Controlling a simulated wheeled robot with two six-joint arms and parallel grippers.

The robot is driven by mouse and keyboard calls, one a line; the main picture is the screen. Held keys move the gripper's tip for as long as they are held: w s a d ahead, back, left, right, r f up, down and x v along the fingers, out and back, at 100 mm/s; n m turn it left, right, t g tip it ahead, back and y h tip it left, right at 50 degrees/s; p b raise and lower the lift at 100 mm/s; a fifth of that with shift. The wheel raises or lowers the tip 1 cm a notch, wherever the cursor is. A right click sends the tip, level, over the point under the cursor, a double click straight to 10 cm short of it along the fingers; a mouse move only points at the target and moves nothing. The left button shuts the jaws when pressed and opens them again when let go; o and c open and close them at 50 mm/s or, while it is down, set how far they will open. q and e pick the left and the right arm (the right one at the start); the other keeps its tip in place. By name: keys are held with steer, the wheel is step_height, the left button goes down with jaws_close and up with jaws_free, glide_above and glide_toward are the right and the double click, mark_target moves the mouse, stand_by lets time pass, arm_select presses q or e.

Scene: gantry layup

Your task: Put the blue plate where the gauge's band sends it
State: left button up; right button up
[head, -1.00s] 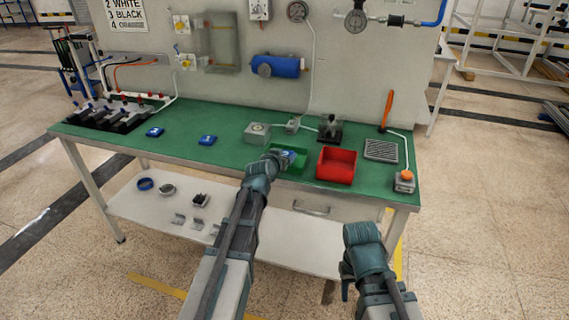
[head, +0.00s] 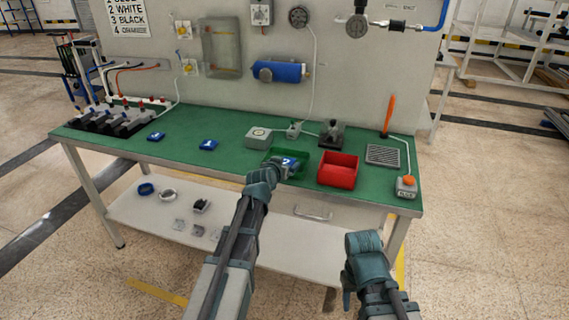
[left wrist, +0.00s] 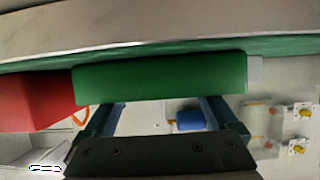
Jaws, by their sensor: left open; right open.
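A blue plate (head: 289,161) marked with a white figure shows at the green tray (head: 268,156) on the bench, just beyond my left gripper (head: 284,170). The left gripper is open at the tray's near side, and its fingers partly hide the plate. In the left wrist view, the green tray (left wrist: 160,78) lies across the space beyond the open fingers (left wrist: 158,118); the plate is not visible there. Two more blue plates (head: 156,136) (head: 208,144) lie flat on the bench's left half. A round gauge (head: 357,25) hangs on the wall pipe; its band is too small to read. My right gripper (head: 347,298) is open and low, in front of the bench.
A red tray (head: 338,172) stands right of the green tray. A grey box with a dial (head: 258,137), a black fixture (head: 332,133), a slotted grey plate (head: 382,155) and an orange-button box (head: 406,187) are nearby. The green bench top (head: 180,155) is clear in front of the loose plates.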

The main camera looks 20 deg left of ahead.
arm_select(q)
steer(key=p+v, duration=0.5)
steer(key=v, duration=0.7)
steer(key=s+d+f+m+g+h, duration=0.1)
steer(key=s+d+f+m+g, duration=0.1)
steer(key=s+d+f+g, duration=0.4)
steer(key=s+d+f+m+g+h, duration=0.1)
steer(key=s+d+f+g, duration=0.1)
steer(key=s+d+f, duration=0.5)
steer(key=s+d+g+y, duration=0.3)
steer(key=s+d+g, duration=0.1)
steer(key=s, duration=0.7)
steer(key=shift+f+g+y+b, duration=0.3)
steer(key=shift+g+y, duration=0.1)
steer(key=shift+g, duration=0.5)
steer(key=shift+s+r, duration=0.1)
steer(key=shift+s, duration=0.05)
step_height(320, 180, up, 8)
steer(key=p, duration=0.8)
